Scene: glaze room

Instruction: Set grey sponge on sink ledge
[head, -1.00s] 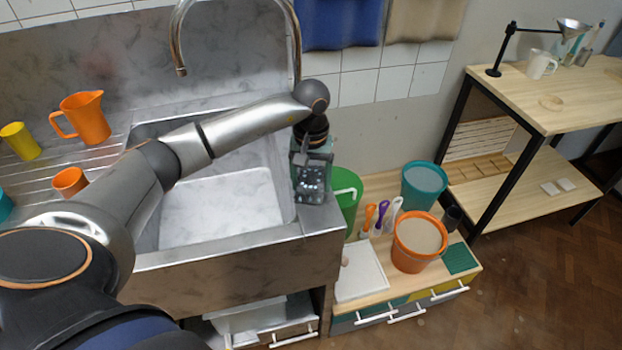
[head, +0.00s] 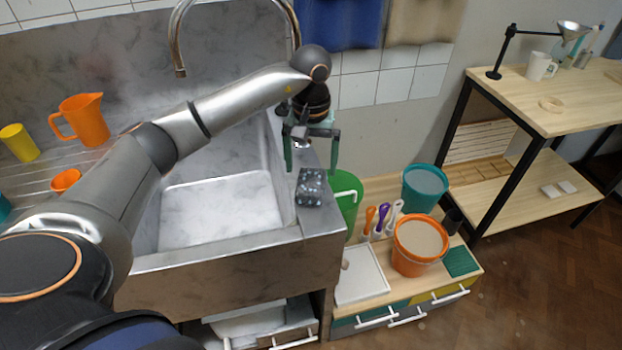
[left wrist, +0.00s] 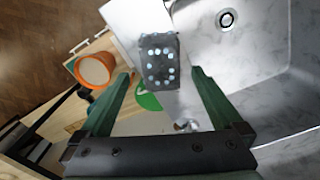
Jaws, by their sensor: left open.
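The grey sponge (head: 310,188), dark with pale speckles, rests on the right-hand ledge (head: 317,228) of the steel sink. It also shows in the left wrist view (left wrist: 159,62), lying on the pale ledge beyond the fingertips. My left gripper (head: 311,168) is open and empty, behind and above the sponge, with its green fingers apart. In the left wrist view the fingers (left wrist: 165,75) stand on either side of the sponge's near end, with gaps between. My right gripper is not in view.
The sink basin (head: 222,208) lies left of the sponge. A green bucket (head: 347,207) stands just right of the ledge. An orange bucket (head: 417,247) and teal bucket (head: 424,186) stand on the low cabinet. An orange jug (head: 84,120) stands on the drainboard.

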